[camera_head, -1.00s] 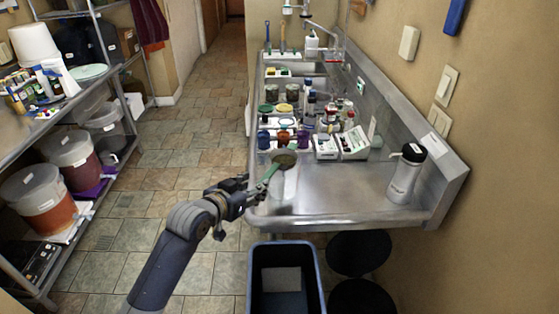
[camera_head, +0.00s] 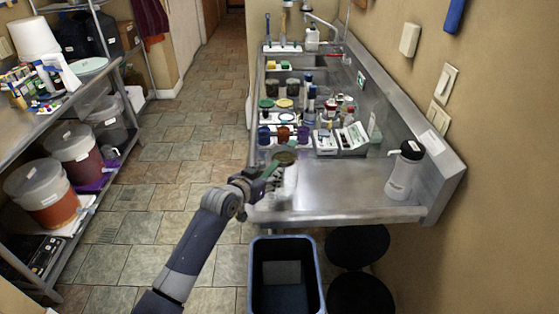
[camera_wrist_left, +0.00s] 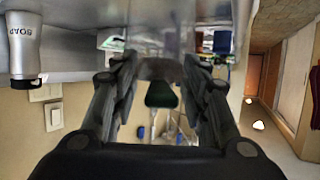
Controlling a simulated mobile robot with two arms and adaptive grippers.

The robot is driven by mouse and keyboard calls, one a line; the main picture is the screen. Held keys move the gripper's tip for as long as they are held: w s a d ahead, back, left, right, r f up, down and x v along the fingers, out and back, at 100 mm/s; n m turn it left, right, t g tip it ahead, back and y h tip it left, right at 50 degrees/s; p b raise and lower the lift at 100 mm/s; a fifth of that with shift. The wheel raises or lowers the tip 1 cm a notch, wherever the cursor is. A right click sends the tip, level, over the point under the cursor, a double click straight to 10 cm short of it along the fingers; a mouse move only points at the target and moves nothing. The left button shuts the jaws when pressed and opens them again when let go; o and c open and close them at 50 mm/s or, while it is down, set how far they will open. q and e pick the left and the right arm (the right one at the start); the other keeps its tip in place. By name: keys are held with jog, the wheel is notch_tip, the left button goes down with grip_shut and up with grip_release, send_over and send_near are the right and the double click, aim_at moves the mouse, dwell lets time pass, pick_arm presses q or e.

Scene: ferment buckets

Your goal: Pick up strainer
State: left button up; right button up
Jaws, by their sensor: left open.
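The strainer has a dark round head (camera_head: 285,158) and a green handle (camera_head: 269,170). It is at the near left edge of the steel counter (camera_head: 335,180). My left gripper (camera_head: 262,182) is at the handle end, over the counter edge. In the left wrist view, my left gripper (camera_wrist_left: 155,72) is open. The strainer's dark green part (camera_wrist_left: 161,95) shows in the gap between the two fingers, with space on both sides. I cannot tell whether a finger touches it. My right gripper is not in view.
A soap bottle (camera_head: 405,171) stands at the counter's right. Jars, small bottles and white boxes (camera_head: 352,138) crowd behind the strainer. The front of the counter is bare. A blue bin (camera_head: 286,280) and black stools (camera_head: 358,250) stand below. Shelves with buckets (camera_head: 42,193) are at left.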

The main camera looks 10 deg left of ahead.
pick_arm(q)
grip_shut()
jog(key=shift+r, duration=0.15)
